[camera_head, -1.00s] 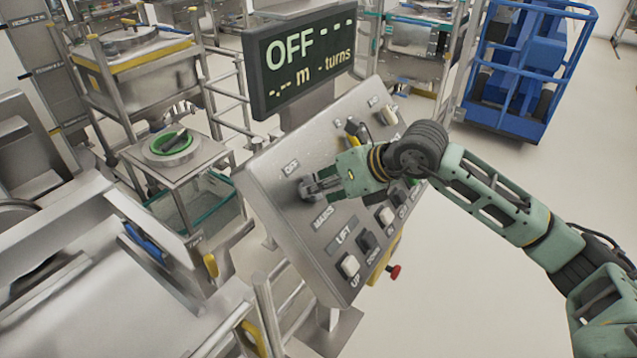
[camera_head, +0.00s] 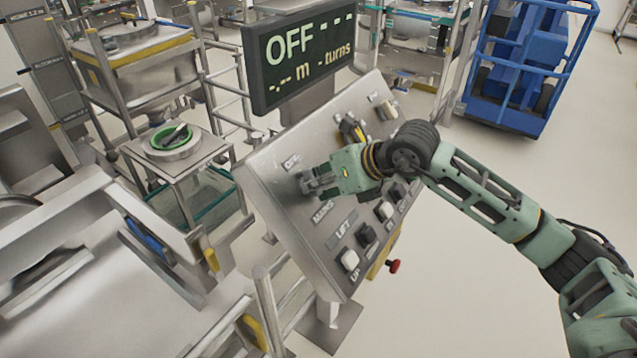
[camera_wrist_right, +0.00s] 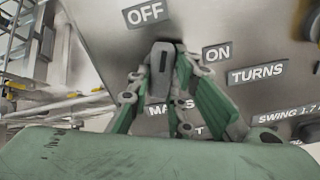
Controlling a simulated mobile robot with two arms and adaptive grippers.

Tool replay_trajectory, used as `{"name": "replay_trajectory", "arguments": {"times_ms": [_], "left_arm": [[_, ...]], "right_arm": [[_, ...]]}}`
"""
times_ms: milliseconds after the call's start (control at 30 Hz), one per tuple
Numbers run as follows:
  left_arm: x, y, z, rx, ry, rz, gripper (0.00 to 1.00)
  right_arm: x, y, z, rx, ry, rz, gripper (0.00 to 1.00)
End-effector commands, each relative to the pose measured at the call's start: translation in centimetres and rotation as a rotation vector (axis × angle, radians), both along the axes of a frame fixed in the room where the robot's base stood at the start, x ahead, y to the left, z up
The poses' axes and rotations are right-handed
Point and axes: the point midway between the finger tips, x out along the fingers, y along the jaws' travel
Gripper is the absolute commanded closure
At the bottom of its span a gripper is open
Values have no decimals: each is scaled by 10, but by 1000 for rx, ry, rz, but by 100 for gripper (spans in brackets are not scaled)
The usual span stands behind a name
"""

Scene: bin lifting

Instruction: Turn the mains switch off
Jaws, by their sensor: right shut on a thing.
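The mains switch (camera_wrist_right: 161,68) is a grey knob with a dark line on the sloped steel control panel (camera_head: 275,213). In the right wrist view it sits between the fingers of my right gripper (camera_wrist_right: 158,90), with the OFF label (camera_wrist_right: 145,13) above it and the ON label (camera_wrist_right: 217,52) to its right. In the head view my right gripper (camera_head: 312,182) is shut on the switch, at the panel's left part, and mostly hides it. The display (camera_head: 298,58) above the panel reads OFF, with dashes before "m" and "turns". My left gripper is out of view.
Lift buttons (camera_head: 349,260) and other controls lie lower and right on the panel. A red knob (camera_head: 394,266) sticks out below its edge. A blue cage cart (camera_head: 510,121) stands at the back right. Steel equipment fills the left; open floor lies right.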

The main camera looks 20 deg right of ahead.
Motion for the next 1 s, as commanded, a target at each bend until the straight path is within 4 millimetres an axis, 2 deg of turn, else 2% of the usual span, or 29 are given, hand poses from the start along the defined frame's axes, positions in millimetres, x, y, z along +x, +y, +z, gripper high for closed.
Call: {"name": "replay_trajectory", "arguments": {"times_ms": [133,267,500,967,1000], "left_arm": [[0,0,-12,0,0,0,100],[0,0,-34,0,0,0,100],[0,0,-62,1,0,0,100],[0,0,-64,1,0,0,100],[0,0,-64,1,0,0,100]], "right_arm": [[0,0,-4,-26,-21,26,100],[1,0,-7,-85,-71,90,100],[1,-1,-4,-198,-158,210,100],[1,-1,0,-235,-183,249,100],[1,-1,0,-235,-183,249,78]]}}
